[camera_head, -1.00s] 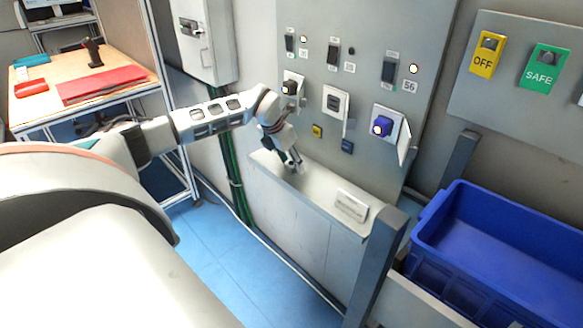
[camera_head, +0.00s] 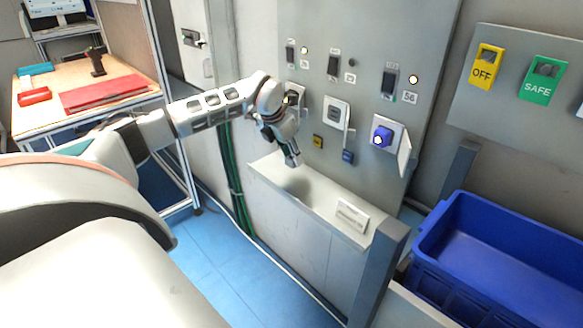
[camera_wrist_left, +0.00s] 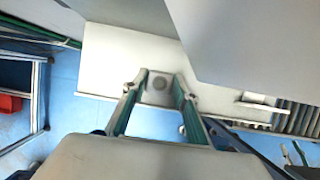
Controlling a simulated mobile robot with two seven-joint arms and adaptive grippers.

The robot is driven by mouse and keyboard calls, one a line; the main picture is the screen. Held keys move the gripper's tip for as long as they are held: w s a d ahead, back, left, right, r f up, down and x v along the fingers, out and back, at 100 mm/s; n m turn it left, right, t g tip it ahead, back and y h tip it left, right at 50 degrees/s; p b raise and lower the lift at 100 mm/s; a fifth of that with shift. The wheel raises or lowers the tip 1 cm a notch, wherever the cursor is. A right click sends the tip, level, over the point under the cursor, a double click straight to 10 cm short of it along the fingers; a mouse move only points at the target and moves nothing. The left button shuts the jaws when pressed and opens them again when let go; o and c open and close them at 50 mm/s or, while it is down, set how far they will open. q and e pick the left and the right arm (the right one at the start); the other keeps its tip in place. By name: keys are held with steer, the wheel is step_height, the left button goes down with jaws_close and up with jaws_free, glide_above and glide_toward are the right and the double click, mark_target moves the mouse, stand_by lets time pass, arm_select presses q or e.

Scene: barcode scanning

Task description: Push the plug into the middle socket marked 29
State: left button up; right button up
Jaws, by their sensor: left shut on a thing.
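My left gripper (camera_head: 292,160) is above the pale ledge (camera_head: 270,168), below and left of the middle socket. In the left wrist view its green-edged fingers (camera_wrist_left: 158,88) are shut on a small light grey plug (camera_wrist_left: 159,84) with a round face; the plug is hard to make out in the head view. The middle socket (camera_head: 334,112) is white with its cover open, below the label 29 (camera_head: 350,77), and nothing is in it. My right gripper is not in view.
The right socket, below label 56, holds a blue plug (camera_head: 383,137). The left socket (camera_head: 294,94) is partly hidden by my arm. A blue crate (camera_head: 432,232) and a grey post (camera_head: 378,270) stand at right.

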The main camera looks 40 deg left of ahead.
mark_target(291, 158)
arm_select(q)
steer(key=shift+r, duration=2)
steer(key=shift+f, duration=0.1)
